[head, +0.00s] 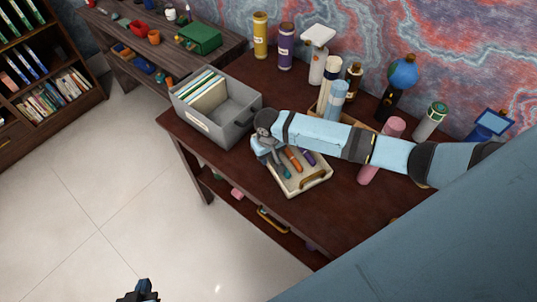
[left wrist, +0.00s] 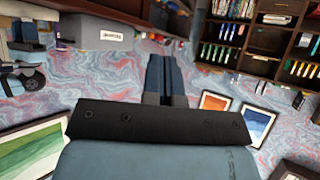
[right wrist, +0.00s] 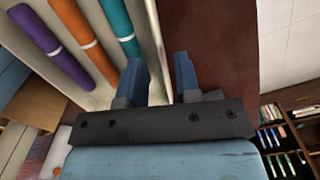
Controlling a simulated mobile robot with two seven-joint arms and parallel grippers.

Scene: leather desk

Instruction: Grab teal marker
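The teal marker (head: 286,171) lies in a cream tray (head: 316,184) on the desk, partly hidden by my right gripper in the head view. In the right wrist view the teal marker (right wrist: 117,22) is the one nearest the tray's side wall. My right gripper (right wrist: 160,75) is open and empty, low over that edge of the tray. Its left finger overlaps the teal marker's end in the picture; I cannot tell whether they touch. My left gripper (head: 142,289) is shut and empty, over the floor away from the desk; its fingers meet in the left wrist view (left wrist: 165,75).
An orange marker (right wrist: 85,40) and a purple marker (right wrist: 52,47) lie beside the teal one. A grey file box (head: 222,112) stands left of the tray. Bottles and a pink cylinder (head: 367,172) stand behind and to the right. The desk's front strip is clear.

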